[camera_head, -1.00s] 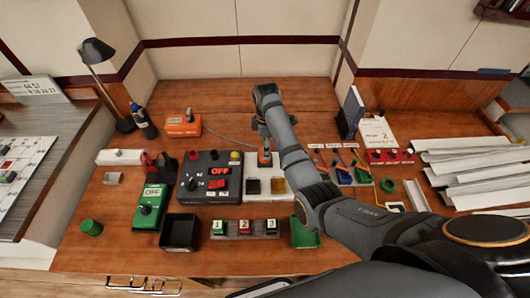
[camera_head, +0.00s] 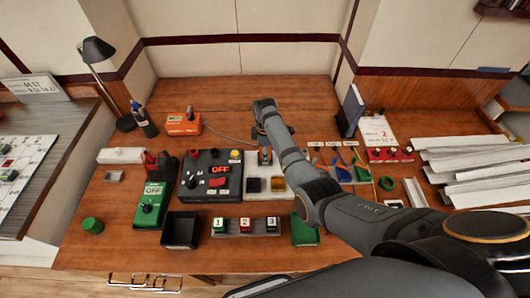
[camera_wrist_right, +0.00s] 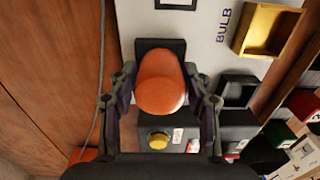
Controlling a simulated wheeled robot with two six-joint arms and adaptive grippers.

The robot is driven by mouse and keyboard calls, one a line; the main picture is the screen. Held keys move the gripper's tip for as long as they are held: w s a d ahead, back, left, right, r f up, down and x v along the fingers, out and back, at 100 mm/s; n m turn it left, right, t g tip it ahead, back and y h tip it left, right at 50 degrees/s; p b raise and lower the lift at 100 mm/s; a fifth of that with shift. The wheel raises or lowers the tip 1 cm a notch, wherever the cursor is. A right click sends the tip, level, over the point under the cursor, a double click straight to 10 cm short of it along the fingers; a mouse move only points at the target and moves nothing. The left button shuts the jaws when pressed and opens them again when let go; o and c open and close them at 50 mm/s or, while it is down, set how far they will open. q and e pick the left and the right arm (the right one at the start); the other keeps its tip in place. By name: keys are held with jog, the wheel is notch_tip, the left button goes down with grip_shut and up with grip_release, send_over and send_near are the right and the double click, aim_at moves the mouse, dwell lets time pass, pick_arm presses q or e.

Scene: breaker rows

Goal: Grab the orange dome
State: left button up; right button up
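The orange dome (camera_wrist_right: 160,82) stands on a dark square base on a white panel (camera_wrist_right: 205,55) in the right wrist view. My right gripper (camera_wrist_right: 161,75) is open, with one finger on each side of the dome. Narrow gaps seem to remain between the fingers and the dome; contact is hard to judge. My left gripper is not in view.
A yellow tray (camera_wrist_right: 268,28) and black tray (camera_wrist_right: 236,90) are close by. A green OFF box (camera_head: 151,204) and orange box (camera_head: 184,124) stand further left. The table's front left is mostly clear.

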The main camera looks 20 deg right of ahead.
jog(key=c, duration=0.4)
notch_tip(320, 180, up, 10)
jog(key=shift+r+b, duration=0.1)
jog(key=shift+b, duration=0.25)
